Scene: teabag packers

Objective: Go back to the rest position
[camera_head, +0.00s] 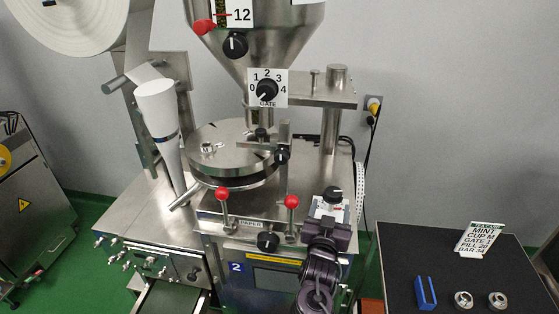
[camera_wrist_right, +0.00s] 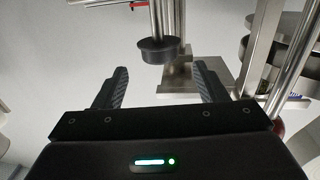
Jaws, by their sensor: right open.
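My right arm comes up from the bottom of the head view, in front of the packing machine. My right gripper shows in the wrist view (camera_wrist_right: 163,78) with its two dark fingers wide apart and nothing between them. A black round knob (camera_wrist_right: 160,50) on a metal post shows beyond the fingertips, apart from them. In the head view a black knob on a white plate (camera_head: 333,194) is just above the end of my right arm (camera_head: 325,238). The fingers are hard to make out in the head view. My left arm and gripper are not in view.
The machine has a round steel turntable (camera_head: 228,150), a GATE dial (camera_head: 267,90), a hopper (camera_head: 265,45) and red-knobbed levers (camera_head: 291,202). A dark table (camera_head: 440,255) at right holds a blue block (camera_head: 426,292), two metal rings (camera_head: 463,299) and a sign card (camera_head: 474,239).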

